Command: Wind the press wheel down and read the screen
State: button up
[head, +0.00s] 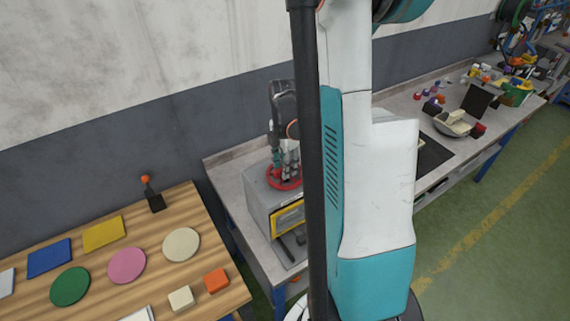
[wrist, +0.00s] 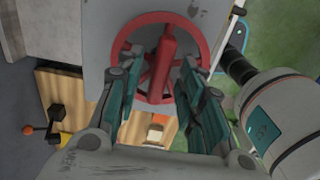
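The press is a grey box (head: 262,203) on the grey bench, left of my arm. Its red wheel (head: 272,183) lies on top; in the wrist view the wheel (wrist: 119,42) fills the upper middle, with an upright red handle (wrist: 164,50). My gripper (head: 287,160) is just above the wheel, pointing down. In the wrist view my gripper (wrist: 161,72) has its fingers apart on either side of the handle, with gaps showing. The yellow-framed screen (head: 287,219) is on the box's front, partly hidden by a dark column; its reading cannot be made out.
A wooden table (head: 210,262) at left holds coloured discs, plates and blocks. A black post with an orange ball (head: 152,195) stands at its back edge. The grey bench (head: 403,98) holds a bowl (head: 447,127) farther right. Green floor is clear at right.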

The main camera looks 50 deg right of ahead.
grip_shut()
jog(key=shift+m, duration=0.3)
